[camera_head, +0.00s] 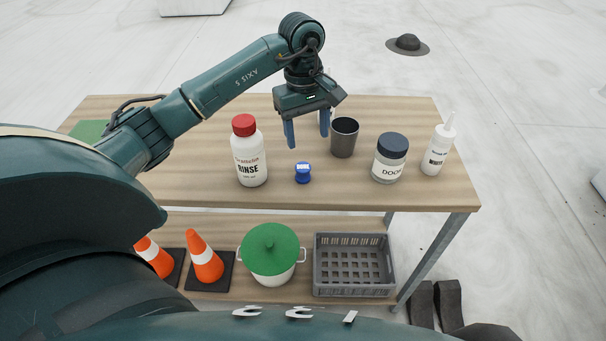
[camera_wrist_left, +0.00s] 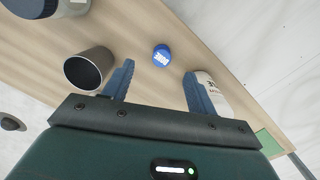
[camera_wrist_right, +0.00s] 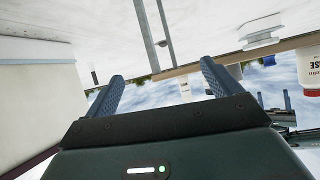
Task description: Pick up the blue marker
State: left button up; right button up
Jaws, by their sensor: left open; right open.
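The blue marker (camera_head: 303,173) is a short, round blue piece with a white label, standing on the wooden tabletop near its front edge. In the left wrist view it shows as a blue disc (camera_wrist_left: 161,52) beyond and between the fingers. My left gripper (camera_head: 307,141) is open and empty, pointing down above the table, slightly behind the marker and apart from it. It also shows in the left wrist view (camera_wrist_left: 158,69). My right gripper (camera_wrist_right: 161,69) is open and empty in its own wrist view, away from the tabletop things; the head view does not show it.
A red-capped rinse bottle (camera_head: 249,158) stands left of the marker. A dark cup (camera_head: 344,139) stands close to the left gripper's right finger. A blue-lidded jar (camera_head: 389,165) and white nozzle bottle (camera_head: 437,152) stand farther right. The lower shelf holds cones, a green-lidded pot (camera_head: 270,262) and a grey crate (camera_head: 354,291).

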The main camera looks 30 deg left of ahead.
pick_arm(q)
jog(key=a, duration=0.2)
send_over(303, 167)
jog(key=shift+y, duration=0.4)
jog(key=f, duration=0.6)
jog(key=shift+s+a+f+p, duration=0.15)
jog(key=shift+a+p, duration=0.1)
jog(key=shift+p, duration=0.05)
jog(key=shift+w+d+f+p, duration=0.1)
jog(key=shift+f+p, duration=0.15)
jog(key=shift+f, duration=1.25)
jog(key=shift+w+d+f+p, duration=0.1)
jog(key=shift+f+p, duration=0.15)
jog(key=shift+f, duration=1.2)
jog(key=shift+c, duration=0.4)
jog(key=c, duration=1)
jog(key=shift+o, duration=0.2)
